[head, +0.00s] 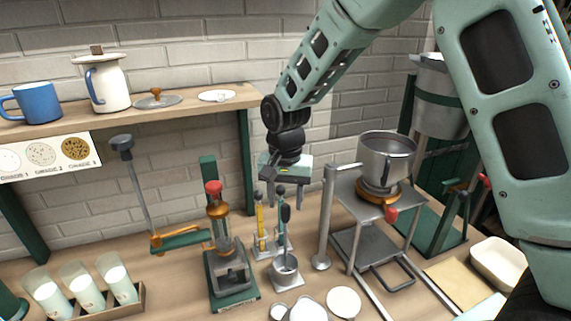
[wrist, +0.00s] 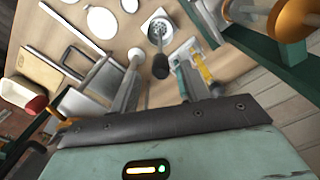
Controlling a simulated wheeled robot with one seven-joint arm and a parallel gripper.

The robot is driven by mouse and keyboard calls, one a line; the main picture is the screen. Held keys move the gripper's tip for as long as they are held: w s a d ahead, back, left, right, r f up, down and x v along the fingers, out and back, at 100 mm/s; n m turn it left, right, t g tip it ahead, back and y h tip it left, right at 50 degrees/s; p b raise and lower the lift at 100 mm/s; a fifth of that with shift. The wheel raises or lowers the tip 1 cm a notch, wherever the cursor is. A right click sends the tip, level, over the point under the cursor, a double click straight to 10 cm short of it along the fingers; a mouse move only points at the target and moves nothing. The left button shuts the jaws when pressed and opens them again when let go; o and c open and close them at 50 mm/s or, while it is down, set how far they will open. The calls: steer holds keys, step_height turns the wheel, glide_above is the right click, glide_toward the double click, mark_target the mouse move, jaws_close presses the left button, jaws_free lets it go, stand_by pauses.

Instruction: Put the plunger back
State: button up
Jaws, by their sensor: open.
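A dark-knobbed rod (wrist: 160,66), which may be the plunger, stands in a small pale cup on a square base; the cup also shows in the head view (head: 286,267). I cannot tell for certain that this rod is the plunger. My gripper (head: 285,192) points down above the cup, its fingers apart. In the wrist view the knob shows between the fingers (wrist: 157,78), apart from both as far as I can see. A press with a red knob (head: 213,188) and a clear cylinder stands to the left; how its inside is fitted is unclear.
A small stand with a yellow tool (head: 259,214) is close behind the cup. A metal post (head: 326,220) and a raised stand with a pot (head: 386,160) are to the right. A lever (head: 138,190) and a rack of glasses (head: 95,303) are left. White dishes (head: 343,302) lie in front.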

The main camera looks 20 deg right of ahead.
step_height(320, 180, up, 12)
steer(key=b, duration=0.2)
steer(key=s+a+f+n, duration=0.2)
steer(key=s+f+n, duration=0.1)
steer(key=s, duration=0.6)
steer(key=s+a+f+n, duration=0.2)
steer(key=s+n, duration=0.4)
steer(key=s, duration=0.3)
steer(key=s+a+f+n, duration=0.2)
steer(key=s+f+n, duration=0.2)
steer(key=s, duration=0.6)
steer(key=shift+a+f+n+y+b, duration=0.15)
steer(key=shift+n+y+b, duration=0.15)
steer(key=shift+n+b, duration=0.15)
steer(key=shift+a, duration=0.15)
